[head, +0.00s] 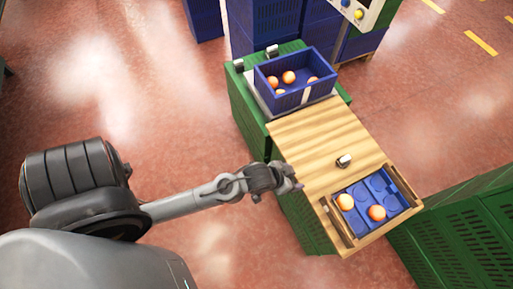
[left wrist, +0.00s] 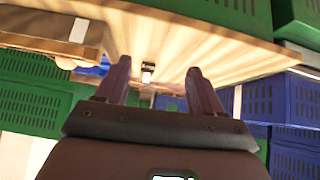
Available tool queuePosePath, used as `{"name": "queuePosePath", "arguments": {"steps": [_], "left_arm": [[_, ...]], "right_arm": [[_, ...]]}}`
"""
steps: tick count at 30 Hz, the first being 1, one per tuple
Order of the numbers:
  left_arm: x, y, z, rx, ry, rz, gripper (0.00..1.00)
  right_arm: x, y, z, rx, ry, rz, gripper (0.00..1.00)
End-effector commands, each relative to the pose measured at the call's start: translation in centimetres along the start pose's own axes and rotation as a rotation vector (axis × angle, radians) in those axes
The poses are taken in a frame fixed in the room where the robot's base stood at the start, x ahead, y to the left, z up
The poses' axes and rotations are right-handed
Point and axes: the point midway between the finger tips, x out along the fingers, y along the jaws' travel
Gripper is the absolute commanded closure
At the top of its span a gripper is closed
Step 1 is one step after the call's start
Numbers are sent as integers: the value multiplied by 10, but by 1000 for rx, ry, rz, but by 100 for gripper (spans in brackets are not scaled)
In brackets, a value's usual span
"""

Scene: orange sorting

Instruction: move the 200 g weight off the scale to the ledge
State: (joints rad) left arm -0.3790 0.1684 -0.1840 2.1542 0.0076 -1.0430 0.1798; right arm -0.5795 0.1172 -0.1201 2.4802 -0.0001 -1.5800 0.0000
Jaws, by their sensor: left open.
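A small metal weight with a dark top (head: 343,161) stands on the wooden board (head: 318,140); it also shows in the left wrist view (left wrist: 148,72), beyond and between my fingertips. Two similar weights, one at the back (head: 272,51) and one at the left (head: 239,65), stand on the green surface beside the blue crate. No mass marking is legible. The blue crate (head: 288,101) holds several oranges and sits on a pale plate (head: 262,101), apparently the scale. My left gripper (head: 293,185) is open and empty at the board's left edge. The right gripper is not seen.
A wooden-framed blue tray (head: 385,211) with two oranges lies at the board's near end. Green crates (head: 470,230) stand at right. A panel with coloured buttons (head: 362,10) is at the top. The middle of the board is mostly clear.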

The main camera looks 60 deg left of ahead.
Motion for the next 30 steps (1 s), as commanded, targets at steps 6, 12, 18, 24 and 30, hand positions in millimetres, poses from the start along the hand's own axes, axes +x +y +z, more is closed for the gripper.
{"name": "queuePosePath", "arguments": {"steps": [6, 12, 18, 24, 30], "left_arm": [[-76, -6, 53, 65, -269, -21, 32], [-112, -9, 74, 96, -388, -22, 32], [-116, -10, 76, 101, -402, -21, 32], [-115, -10, 76, 100, -401, -21, 32], [-116, -10, 75, 100, -401, -21, 32]], "right_arm": [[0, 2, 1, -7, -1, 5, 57], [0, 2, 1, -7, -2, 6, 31], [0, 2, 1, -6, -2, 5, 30], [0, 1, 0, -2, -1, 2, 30], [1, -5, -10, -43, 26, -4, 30]]}}
